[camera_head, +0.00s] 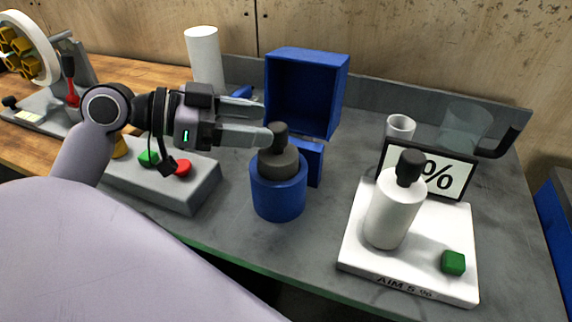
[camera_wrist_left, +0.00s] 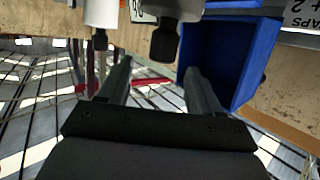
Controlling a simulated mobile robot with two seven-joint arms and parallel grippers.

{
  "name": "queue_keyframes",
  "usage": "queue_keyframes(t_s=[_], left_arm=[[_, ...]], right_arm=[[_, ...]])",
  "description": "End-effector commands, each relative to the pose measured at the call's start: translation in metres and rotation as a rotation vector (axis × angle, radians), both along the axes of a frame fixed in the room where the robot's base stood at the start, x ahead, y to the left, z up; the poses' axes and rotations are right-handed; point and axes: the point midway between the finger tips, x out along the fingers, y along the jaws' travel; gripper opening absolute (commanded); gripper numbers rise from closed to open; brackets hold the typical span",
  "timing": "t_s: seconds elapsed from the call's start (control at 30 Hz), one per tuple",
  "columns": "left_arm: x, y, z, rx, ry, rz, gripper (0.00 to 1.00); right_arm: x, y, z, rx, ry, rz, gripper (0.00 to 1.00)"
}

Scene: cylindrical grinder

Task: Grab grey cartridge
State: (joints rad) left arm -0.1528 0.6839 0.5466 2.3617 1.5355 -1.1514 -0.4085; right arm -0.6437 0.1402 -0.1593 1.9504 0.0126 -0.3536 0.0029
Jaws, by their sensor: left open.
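The grey cartridge (camera_head: 278,163) has a dark knob on top and stands upright in a blue round holder (camera_head: 279,197) in the middle of the bench. My left gripper (camera_head: 262,118) is open and level, just left of the knob, with its near fingertip close to the knob in the head view. In the left wrist view, which is upside down, the knob (camera_wrist_left: 164,42) lies ahead, between the spread fingertips (camera_wrist_left: 157,66). I cannot tell whether a finger touches it. My right gripper is not in view.
An open blue box (camera_head: 306,95) stands behind the holder. A white scale (camera_head: 407,268) with a white bottle (camera_head: 392,210) and a percent display (camera_head: 452,178) is at right. A grey button panel (camera_head: 190,190) lies left, under my left arm. A white cylinder (camera_head: 204,58) stands behind.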

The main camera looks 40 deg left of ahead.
Motion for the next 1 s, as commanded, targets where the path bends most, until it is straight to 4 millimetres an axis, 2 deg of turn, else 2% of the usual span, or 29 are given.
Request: queue_keyframes(t_s=[0.33, 0.67, 1.0], left_arm=[[0.017, -0.014, -0.008, -0.003, 0.001, 0.0, 0.64], [0.044, -0.036, -0.024, -0.003, 0.0, 0.001, 0.64], [0.047, -0.04, -0.027, 0.0, 0.001, 0.0, 0.64]], right_arm=[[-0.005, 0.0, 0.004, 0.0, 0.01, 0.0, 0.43], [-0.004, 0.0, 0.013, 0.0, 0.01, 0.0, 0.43], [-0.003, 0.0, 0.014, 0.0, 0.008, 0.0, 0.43]])
